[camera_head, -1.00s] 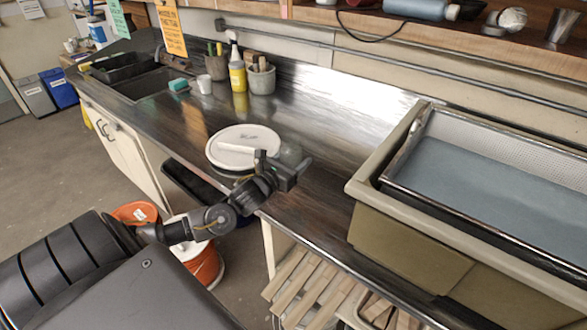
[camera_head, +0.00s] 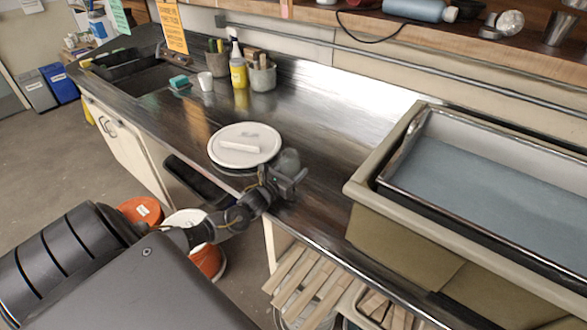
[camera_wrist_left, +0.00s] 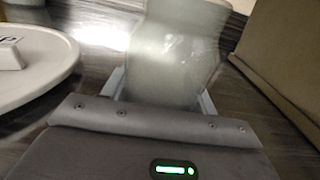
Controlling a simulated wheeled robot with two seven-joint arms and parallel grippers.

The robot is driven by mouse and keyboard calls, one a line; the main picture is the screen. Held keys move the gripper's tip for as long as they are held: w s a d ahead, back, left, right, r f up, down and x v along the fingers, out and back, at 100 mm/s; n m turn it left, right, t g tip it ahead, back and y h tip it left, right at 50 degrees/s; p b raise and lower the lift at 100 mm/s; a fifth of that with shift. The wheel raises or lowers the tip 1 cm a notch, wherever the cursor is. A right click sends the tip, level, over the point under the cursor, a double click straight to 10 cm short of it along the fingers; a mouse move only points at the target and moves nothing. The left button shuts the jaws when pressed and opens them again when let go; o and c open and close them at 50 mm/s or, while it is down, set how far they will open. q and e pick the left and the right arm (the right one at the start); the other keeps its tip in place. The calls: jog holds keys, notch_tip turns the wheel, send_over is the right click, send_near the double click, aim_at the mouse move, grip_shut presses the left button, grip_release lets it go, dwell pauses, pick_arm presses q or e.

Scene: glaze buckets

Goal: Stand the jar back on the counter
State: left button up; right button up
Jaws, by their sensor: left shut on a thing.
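The jar (camera_head: 289,159) is grey and translucent. My left gripper (camera_head: 287,183) is shut on it near the front edge of the counter (camera_head: 330,200), just right of a round white lid. In the left wrist view the jar (camera_wrist_left: 172,55) stands up between the fingers, blurred. It looks roughly upright in the head view. The gripper hides its lower part, so I cannot tell whether its base touches the counter. My right gripper is not in view.
The round white lid (camera_head: 262,150) with a bar handle lies close left of the jar. A yellow bottle (camera_head: 238,73), a white cup (camera_head: 205,81) and a tool crock (camera_head: 262,78) stand farther back.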

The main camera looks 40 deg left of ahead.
pick_arm(q)
jog(key=shift+f, duration=0.15)
jog(key=o, duration=1.3)
jog(key=shift+r, duration=0.2)
jog(key=shift+s+f, duration=0.1)
jog(key=shift+s, duration=0.2)
jog(key=s+b, duration=0.2)
jog(key=s, duration=0.8)
jog(key=shift+s+d, duration=0.15)
jog(key=shift+s, duration=0.1)
jog(key=shift+s+b, duration=0.3)
jog(key=shift+s, duration=0.2)
